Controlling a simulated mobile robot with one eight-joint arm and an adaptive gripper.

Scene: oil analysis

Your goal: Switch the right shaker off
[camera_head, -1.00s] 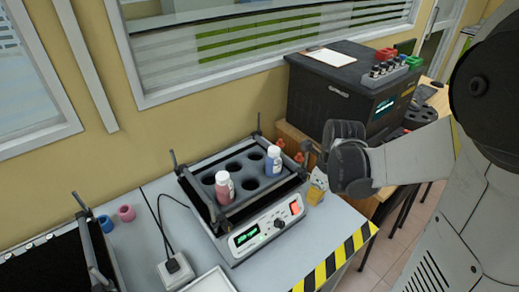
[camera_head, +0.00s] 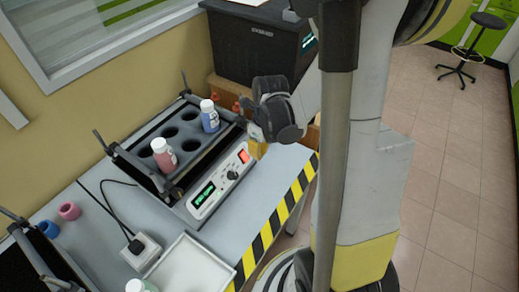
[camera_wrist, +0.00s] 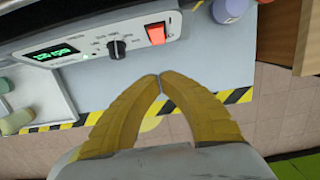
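The right shaker (camera_head: 208,197) stands on the bench with a black rack on top. Its front panel has a lit green display (camera_head: 203,194), a black knob (camera_head: 232,175) and a red switch (camera_head: 244,156). In the wrist view the panel runs along the top, with the red switch (camera_wrist: 155,33) lit orange-red. My gripper (camera_head: 257,151) is just right of the switch in the head view. In the wrist view its yellow fingertips (camera_wrist: 158,78) meet, shut and empty, below the switch in the picture and apart from it.
A red bottle (camera_head: 164,155) and a blue bottle (camera_head: 209,117) stand in the shaker's rack. A white tray (camera_head: 178,268) and a white adapter (camera_head: 141,250) lie in front. Striped tape (camera_head: 268,235) marks the bench edge. A black box (camera_head: 245,45) stands behind.

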